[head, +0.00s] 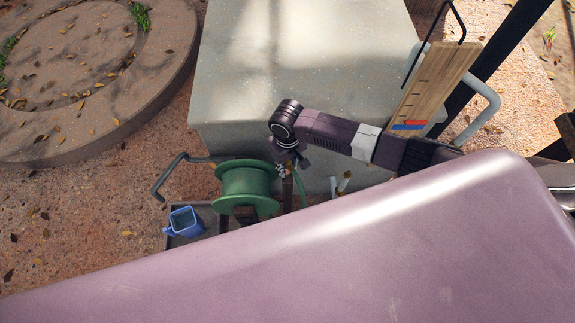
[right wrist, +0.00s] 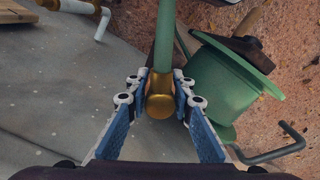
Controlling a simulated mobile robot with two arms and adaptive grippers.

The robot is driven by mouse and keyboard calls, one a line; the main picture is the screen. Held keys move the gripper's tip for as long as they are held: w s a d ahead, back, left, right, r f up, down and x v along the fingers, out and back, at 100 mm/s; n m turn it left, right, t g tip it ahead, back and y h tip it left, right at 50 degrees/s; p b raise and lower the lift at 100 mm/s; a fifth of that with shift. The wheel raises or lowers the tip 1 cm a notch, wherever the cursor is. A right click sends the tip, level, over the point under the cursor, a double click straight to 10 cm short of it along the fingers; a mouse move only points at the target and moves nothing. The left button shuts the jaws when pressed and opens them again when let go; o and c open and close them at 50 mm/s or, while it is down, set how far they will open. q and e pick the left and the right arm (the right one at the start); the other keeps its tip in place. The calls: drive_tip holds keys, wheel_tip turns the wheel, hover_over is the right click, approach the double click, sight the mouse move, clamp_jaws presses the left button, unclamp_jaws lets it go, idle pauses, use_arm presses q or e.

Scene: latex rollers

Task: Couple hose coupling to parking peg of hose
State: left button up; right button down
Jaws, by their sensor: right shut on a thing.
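The hose coupling (right wrist: 160,98) is a brass-coloured rounded fitting on the end of the green hose (right wrist: 163,38) in the right wrist view. My right gripper (right wrist: 160,90) is shut on it, with the fingers on either side. In the head view my right gripper (head: 286,168) hangs beside the green reel (head: 246,184), and the coupling cannot be made out there. A pale peg-like fitting (head: 344,181) stands to the right of the gripper, apart from it; I cannot tell for sure that it is the parking peg. My left gripper is not in view.
The reel has a dark bent crank (head: 168,172) on its left. A blue container (head: 183,222) sits in a dark tray below it. A large pale block (head: 300,70) lies behind, with a wooden board (head: 440,80) and a grey pipe (head: 488,105) at right.

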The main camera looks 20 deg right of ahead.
drive_tip(key=c, duration=1.6)
unclamp_jaws()
drive_tip(key=shift+f, duration=0.1)
wheel_tip(320, 180, up, 12)
drive_tip(key=shift+r, duration=0.1)
